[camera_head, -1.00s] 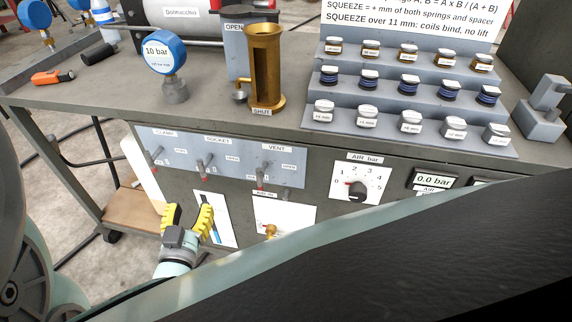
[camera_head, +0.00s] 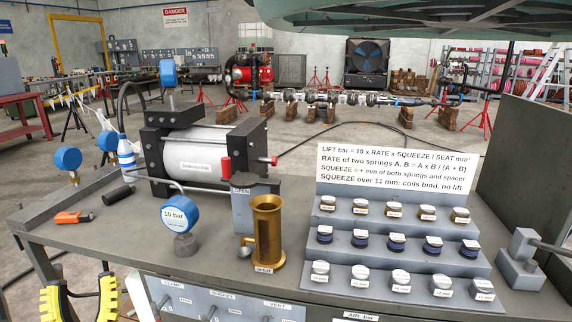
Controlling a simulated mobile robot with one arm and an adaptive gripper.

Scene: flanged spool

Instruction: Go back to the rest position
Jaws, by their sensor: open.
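My gripper (camera_head: 80,297) shows at the lower left edge of the head view. Its two yellow fingers point up and stand apart, with nothing seen between them. It is in front of and below the left front edge of the grey bench (camera_head: 110,243). The wrist behind the fingers is out of the frame.
On the bench stand a 10 bar gauge (camera_head: 179,214), a brass cylinder (camera_head: 267,232), a clamped silver cylinder (camera_head: 195,157) and a stepped rack (camera_head: 350,254) of small labelled parts. An orange tool (camera_head: 73,217) lies at the left. Switches (camera_head: 209,312) line the front panel.

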